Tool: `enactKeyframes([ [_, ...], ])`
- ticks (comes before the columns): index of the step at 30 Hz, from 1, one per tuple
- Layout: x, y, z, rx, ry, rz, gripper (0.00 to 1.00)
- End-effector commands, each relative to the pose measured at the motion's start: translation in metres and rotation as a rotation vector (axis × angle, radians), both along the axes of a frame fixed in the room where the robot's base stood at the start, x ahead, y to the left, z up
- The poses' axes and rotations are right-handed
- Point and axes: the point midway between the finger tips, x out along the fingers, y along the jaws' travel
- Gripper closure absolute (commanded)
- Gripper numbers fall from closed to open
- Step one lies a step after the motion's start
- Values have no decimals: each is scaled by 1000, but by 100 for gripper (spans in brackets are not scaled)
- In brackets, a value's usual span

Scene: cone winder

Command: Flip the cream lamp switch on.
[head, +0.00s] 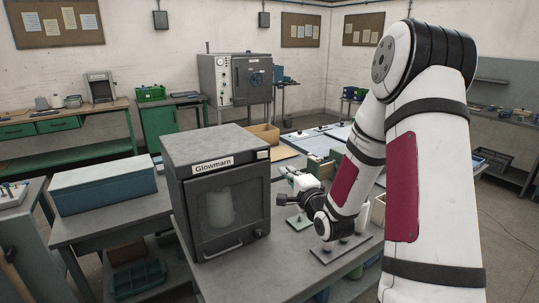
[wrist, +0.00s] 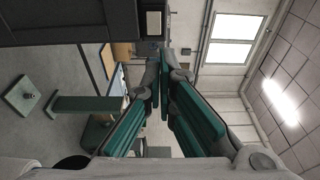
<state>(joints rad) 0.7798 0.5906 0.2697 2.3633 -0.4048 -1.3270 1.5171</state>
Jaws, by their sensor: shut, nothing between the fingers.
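The dark grey cabinet labelled Glowmarn (head: 222,175) stands on the bench in the head view, with a window in its door and a pale cone behind it. A small cream plate (head: 263,154), which looks like the lamp switch, is at the upper right of its front. In the wrist view a cream rectangle (wrist: 153,22) shows at the cabinet's dark edge; its on or off position cannot be told. My gripper (head: 284,171) is to the right of the cabinet, apart from it. In the wrist view its teal fingers (wrist: 166,66) are closed together and empty, short of the cream rectangle.
A blue-grey box (head: 103,187) sits left of the cabinet. An open cardboard box (head: 264,133) is behind it. Grey plates with small posts (head: 340,248) lie on the bench below my wrist. The bench front before the cabinet has free room.

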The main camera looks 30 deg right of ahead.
Motion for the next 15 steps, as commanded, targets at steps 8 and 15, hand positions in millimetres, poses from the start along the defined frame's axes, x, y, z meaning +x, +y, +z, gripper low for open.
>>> enactKeyframes([
  [8, 5, 0, 0, -2, 1, 0, 100],
  [15, 38, -5, 0, -4, 0, 2, 100],
])
